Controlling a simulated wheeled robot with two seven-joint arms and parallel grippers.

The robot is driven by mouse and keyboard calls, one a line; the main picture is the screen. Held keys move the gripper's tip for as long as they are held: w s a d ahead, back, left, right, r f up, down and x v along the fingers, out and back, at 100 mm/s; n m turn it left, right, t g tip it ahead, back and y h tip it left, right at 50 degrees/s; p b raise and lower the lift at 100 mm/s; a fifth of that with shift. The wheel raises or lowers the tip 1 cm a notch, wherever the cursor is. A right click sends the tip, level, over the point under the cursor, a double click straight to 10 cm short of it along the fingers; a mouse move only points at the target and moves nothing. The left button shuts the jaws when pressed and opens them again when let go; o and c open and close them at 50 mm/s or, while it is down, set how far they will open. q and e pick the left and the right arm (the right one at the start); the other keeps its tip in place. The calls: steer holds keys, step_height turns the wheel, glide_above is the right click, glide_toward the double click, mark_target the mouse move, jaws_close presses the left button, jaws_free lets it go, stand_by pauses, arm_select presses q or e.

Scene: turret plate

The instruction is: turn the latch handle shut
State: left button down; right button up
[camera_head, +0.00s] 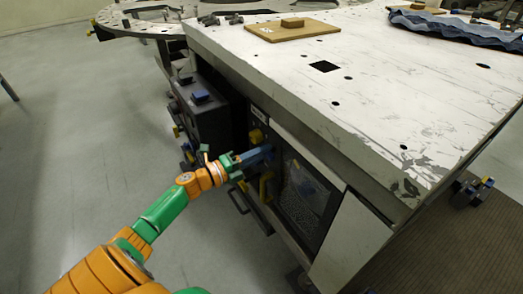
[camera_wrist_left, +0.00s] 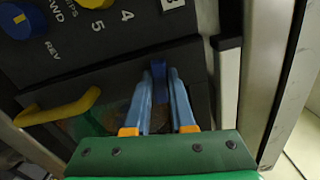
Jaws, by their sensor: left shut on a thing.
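My left gripper (camera_head: 266,152) reaches in from the left to the front panel under the white turret table. In the left wrist view, its blue fingers (camera_wrist_left: 162,84) are closed around a dark blue upright latch handle (camera_wrist_left: 158,72) on the dark panel. The fingers hide part of the handle, and in the head view the gripper covers it. I cannot tell the handle's exact angle. My right gripper is not in view.
The white tabletop (camera_head: 390,110) overhangs the panel. A dark box (camera_head: 200,105) stands left of it. The floor at left is open.

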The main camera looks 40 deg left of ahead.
arm_select(q)
steer(key=shift+n, duration=1)
steer(key=shift+p, duration=0.3)
steer(key=c, duration=0.8)
jaws_free()
steer(key=shift+o, duration=0.2)
steer(key=shift+s, duration=0.1)
steer(key=v, duration=0.7)
